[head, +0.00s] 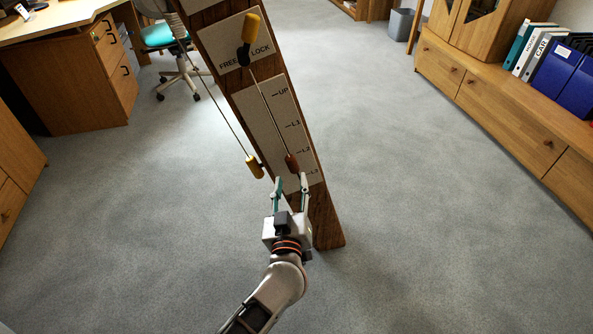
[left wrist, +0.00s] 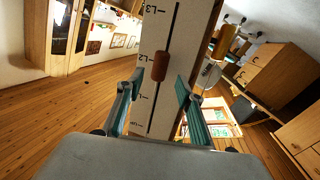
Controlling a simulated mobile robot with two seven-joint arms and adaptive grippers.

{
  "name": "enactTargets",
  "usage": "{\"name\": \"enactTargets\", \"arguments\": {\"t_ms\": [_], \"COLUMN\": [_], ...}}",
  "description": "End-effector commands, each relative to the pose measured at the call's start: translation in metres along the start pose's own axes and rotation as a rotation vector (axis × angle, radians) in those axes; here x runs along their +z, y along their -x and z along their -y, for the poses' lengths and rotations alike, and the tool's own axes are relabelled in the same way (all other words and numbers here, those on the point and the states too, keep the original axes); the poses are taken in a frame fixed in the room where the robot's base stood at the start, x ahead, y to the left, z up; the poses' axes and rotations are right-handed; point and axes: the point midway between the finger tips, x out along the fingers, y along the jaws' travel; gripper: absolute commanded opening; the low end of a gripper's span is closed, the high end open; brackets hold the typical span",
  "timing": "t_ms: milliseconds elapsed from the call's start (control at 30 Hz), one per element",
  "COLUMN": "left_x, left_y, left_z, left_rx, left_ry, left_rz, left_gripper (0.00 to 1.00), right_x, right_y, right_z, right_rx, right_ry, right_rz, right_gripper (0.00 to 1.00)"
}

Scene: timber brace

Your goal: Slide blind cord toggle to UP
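The red-brown cord toggle (head: 292,163) sits on a thin cord in front of a pale scale plate (head: 262,120) on a slanted timber brace. In the head view it appears between the L2 and L3 marks, well below UP. In the left wrist view the toggle (left wrist: 161,66) appears beside L2, beyond the fingertips and between them. My left gripper (head: 290,180) is open and empty just below the toggle, its teal-padded fingers (left wrist: 158,86) apart on either side of the cord. I see no contact with the toggle. My right gripper is not in view.
A yellow-handled lever (head: 251,28) stands on the FREE/LOCK plate (head: 236,45) above. A desk (head: 75,85) and chair (head: 180,70) stand left, low cabinets (head: 500,105) right. Carpet between is clear.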

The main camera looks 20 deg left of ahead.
Motion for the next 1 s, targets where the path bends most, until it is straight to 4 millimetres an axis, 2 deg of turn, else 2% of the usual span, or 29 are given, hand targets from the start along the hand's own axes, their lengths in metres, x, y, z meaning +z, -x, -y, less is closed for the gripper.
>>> {"name": "enactTargets", "arguments": {"t_ms": [200, 400, 800, 833, 933, 967, 1000], "left_x": [0.005, 0.005, 0.001, 0.001, 0.001, 0.001, 0.001], "left_y": [-0.033, -0.054, -0.062, -0.062, -0.062, -0.062, -0.062], "left_z": [0.002, 0.001, 0.000, 0.000, 0.000, 0.000, 0.000], "left_rx": [-0.001, 0.001, 0.002, 0.002, 0.002, 0.002, 0.002], "left_ry": [-0.002, -0.003, -0.002, -0.002, -0.002, -0.002, -0.002], "left_rz": [0.005, 0.004, 0.000, 0.001, 0.001, 0.001, 0.001], "left_gripper": [0.37, 0.37, 0.37, 0.32, 0.06, 0.00, 0.00], "right_x": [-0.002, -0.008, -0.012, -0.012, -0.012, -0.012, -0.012], "right_y": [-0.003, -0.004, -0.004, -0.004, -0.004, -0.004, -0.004], "right_z": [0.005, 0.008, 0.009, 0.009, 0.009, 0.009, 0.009], "right_rx": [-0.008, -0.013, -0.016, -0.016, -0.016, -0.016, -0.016], "right_ry": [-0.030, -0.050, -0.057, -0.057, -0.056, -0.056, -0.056], "right_rz": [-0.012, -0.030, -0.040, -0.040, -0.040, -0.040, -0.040], "right_gripper": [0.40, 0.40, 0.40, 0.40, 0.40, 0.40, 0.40]}}
